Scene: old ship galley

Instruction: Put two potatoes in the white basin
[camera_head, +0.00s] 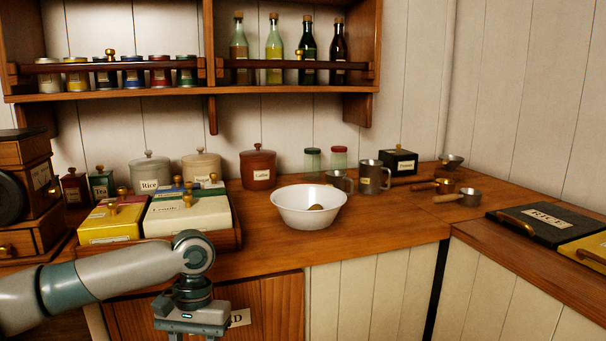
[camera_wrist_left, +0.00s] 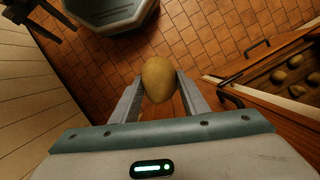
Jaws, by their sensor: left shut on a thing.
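The white basin (camera_head: 284,207) stands on the wooden counter, right of the middle in the head view. One brown potato (camera_head: 316,207) lies inside it. My left gripper (camera_wrist_left: 158,88) is shut on another potato (camera_wrist_left: 158,76), which shows between its two fingers in the left wrist view. In the head view my left wrist is in front of the counter, below and left of the basin; its fingers and the held potato are hidden there. Several more potatoes (camera_wrist_left: 279,76) lie in an open drawer at the right of the left wrist view. My right gripper is not in view.
A white box (camera_head: 188,218) and a yellow box (camera_head: 112,222) stand left of the basin. A brown canister (camera_head: 258,169) and metal mugs (camera_head: 373,177) are behind it. The open drawer's front (camera_wrist_left: 245,95) juts out beside my left gripper. Bare counter (camera_head: 385,220) lies right of the basin.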

